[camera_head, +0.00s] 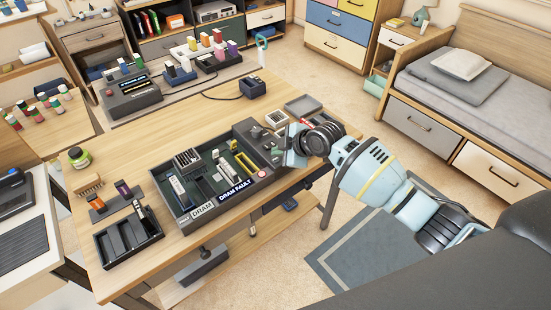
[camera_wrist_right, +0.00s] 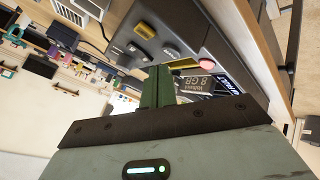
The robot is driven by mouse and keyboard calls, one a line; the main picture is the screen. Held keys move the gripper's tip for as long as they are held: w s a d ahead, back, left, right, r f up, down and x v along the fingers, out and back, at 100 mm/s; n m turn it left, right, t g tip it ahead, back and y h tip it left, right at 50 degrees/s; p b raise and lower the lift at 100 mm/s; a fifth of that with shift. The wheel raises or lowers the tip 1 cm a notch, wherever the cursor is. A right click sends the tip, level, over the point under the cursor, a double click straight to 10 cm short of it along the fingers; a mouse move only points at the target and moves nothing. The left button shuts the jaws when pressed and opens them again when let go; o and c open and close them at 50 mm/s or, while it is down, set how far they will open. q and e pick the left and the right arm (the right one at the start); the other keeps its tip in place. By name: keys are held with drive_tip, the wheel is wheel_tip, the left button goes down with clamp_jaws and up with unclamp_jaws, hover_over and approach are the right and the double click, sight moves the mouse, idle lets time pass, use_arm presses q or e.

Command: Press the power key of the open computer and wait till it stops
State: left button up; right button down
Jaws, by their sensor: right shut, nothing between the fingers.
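The open computer (camera_head: 222,183) is a dark, shallow case on the wooden table, with boards and modules inside. Its front labels read "DRAM" and "DRAM FAULT". My right gripper (camera_head: 289,157) is at the case's right end, partly hiding that corner. In the right wrist view the gripper's fingers (camera_wrist_right: 157,88) are shut and empty, close to a dark panel with a pink-red button (camera_wrist_right: 207,64), a yellow button (camera_wrist_right: 144,30) and grey buttons. Which one is the power key I cannot tell, nor whether the fingers touch anything. My left gripper is not in view.
On the table are a black tray (camera_head: 128,240), a green jar (camera_head: 79,157), a small black box (camera_head: 253,87) with a cable and a grey tray (camera_head: 303,104). A bed (camera_head: 480,85) stands at the right.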

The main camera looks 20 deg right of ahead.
sight(279, 161)
idle(0.4)
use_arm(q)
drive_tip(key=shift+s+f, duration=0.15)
use_arm(e)
drive_tip(key=shift+f, duration=0.45)
